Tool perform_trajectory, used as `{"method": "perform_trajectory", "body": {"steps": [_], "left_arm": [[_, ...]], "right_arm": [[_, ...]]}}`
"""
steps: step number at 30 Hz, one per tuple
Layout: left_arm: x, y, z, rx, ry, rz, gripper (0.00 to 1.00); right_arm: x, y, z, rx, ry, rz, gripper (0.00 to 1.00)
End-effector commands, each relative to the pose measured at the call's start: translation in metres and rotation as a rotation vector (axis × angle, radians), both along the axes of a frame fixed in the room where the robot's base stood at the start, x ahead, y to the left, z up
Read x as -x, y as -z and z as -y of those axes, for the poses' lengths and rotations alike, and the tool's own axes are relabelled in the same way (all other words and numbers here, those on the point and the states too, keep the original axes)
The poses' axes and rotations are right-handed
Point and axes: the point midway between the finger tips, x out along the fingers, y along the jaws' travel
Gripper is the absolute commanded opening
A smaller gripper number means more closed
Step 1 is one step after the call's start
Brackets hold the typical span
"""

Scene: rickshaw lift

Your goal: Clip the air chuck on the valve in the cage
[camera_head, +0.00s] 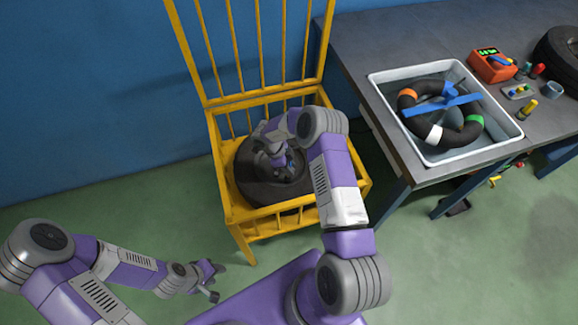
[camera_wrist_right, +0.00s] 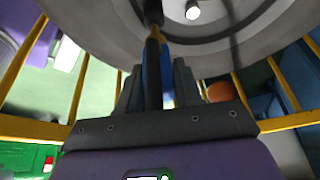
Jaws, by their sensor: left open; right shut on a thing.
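The yellow cage (camera_head: 215,150) stands against the blue wall with its barred lid up. A black tire on a wheel (camera_head: 247,185) lies in it, and the grey wheel (camera_wrist_right: 90,30) fills the top of the right wrist view. My right gripper (camera_head: 281,160) reaches into the cage over the wheel. It is shut on a slim dark and blue thing (camera_wrist_right: 166,72), probably the air chuck, whose end points at the wheel. A dark piece meets the wheel there; I cannot tell whether the chuck is on the valve. My left gripper (camera_head: 215,283) is open and empty, outside the cage.
A grey workbench (camera_head: 380,50) stands at the right. It holds a white tub (camera_head: 385,112) with a ringed black tube, an orange device (camera_head: 490,66), small bottles and another tire (camera_head: 565,55). The green floor left of the cage is clear.

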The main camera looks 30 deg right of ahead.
Motion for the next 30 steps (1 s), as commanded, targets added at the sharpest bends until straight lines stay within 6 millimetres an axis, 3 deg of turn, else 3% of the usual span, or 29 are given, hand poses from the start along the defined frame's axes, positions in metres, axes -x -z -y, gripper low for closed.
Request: {"method": "perform_trajectory", "body": {"steps": [30], "left_arm": [[0.0, 0.007, 0.0, 0.0, 0.0, 0.0, 0.43]], "right_arm": [[0.0, 0.014, 0.0, 0.001, 0.0, 0.001, 0.05]]}}
